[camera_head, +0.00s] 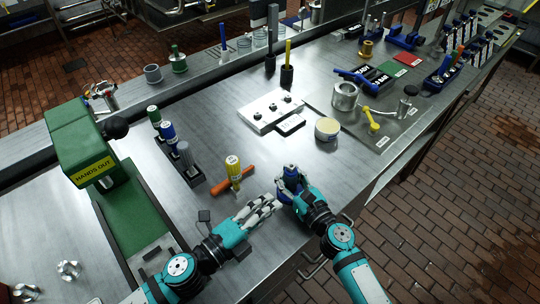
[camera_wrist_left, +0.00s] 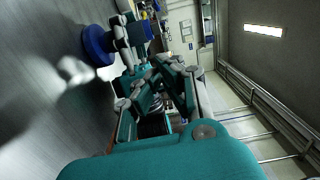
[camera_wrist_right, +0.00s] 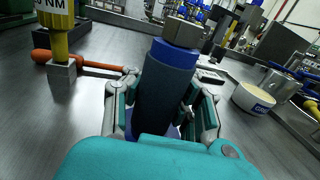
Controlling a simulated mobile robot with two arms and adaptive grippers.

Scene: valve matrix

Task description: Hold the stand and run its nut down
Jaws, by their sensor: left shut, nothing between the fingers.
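The stand (camera_head: 291,172) is a blue cylinder with a wider base. It is upright on the metal bench near the front edge; in the right wrist view (camera_wrist_right: 166,92) a grey-brown hex nut (camera_wrist_right: 184,32) sits at its top. My right gripper (camera_head: 291,188) has its fingers on both sides of the stand's body, low down, and looks closed on it. My left gripper (camera_head: 274,200) is shut and empty, low beside the stand on its left. In the left wrist view its fingers (camera_wrist_left: 160,68) are together, and the stand's blue base (camera_wrist_left: 97,45) shows beyond them.
A round tub (camera_head: 327,130) and a white plate (camera_head: 271,110) lie behind. A bottle rack (camera_head: 190,170) and green press (camera_head: 78,140) are at left. Bench between is clear.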

